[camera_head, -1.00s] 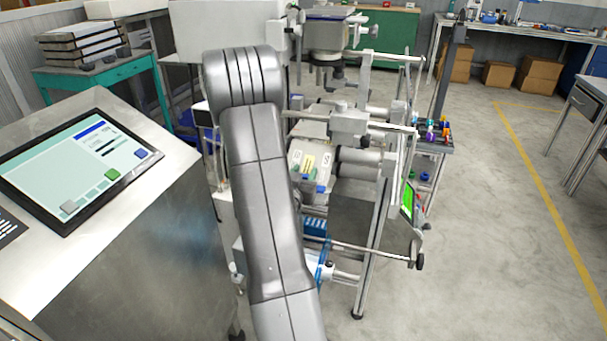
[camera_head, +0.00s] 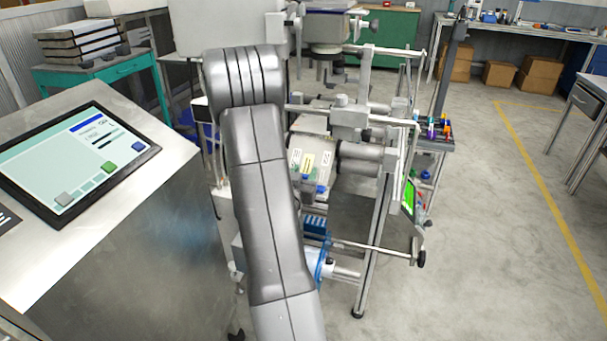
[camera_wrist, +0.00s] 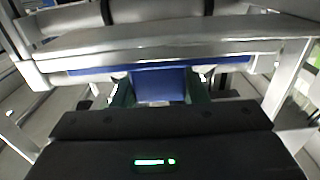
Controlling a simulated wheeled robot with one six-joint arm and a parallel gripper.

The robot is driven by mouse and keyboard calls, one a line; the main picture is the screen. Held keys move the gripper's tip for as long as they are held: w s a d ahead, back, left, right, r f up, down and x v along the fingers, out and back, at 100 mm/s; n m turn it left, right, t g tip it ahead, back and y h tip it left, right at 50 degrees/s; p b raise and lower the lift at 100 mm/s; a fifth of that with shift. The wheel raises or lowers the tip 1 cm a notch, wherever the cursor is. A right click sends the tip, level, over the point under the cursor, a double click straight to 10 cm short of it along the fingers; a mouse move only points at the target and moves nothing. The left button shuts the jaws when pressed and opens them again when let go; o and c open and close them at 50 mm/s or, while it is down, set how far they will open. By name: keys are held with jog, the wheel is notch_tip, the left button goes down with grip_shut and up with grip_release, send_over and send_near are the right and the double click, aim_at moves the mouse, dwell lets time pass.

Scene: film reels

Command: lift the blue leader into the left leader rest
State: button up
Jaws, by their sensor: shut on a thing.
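In the wrist view, the green-sided fingers of my gripper (camera_wrist: 158,92) are shut on a blue piece, which I take for the blue leader (camera_wrist: 160,80). A blue strip extends to both sides just under a pale metal bar (camera_wrist: 165,48) beyond the fingers. In the head view my arm hides the gripper. A tilted pale plate (camera_head: 296,158) with a yellow label and small blue pieces (camera_head: 308,182) along its lower edge shows right of my arm. I cannot tell which part is the left leader rest.
The metal machine frame (camera_head: 372,240) with rods and rollers stands close to the right of my arm. A console with a screen (camera_head: 75,165) is at left. A blue ribbed block (camera_head: 315,227) sits low in the frame. Floor at right is clear.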

jog(key=shift+f+b, duration=0.55)
jog(key=shift+b, duration=0.1)
jog(key=o, duration=1.2)
jog(key=v, duration=1.4)
jog(key=shift+b, duration=0.35)
jog(key=shift+w, duration=0.15)
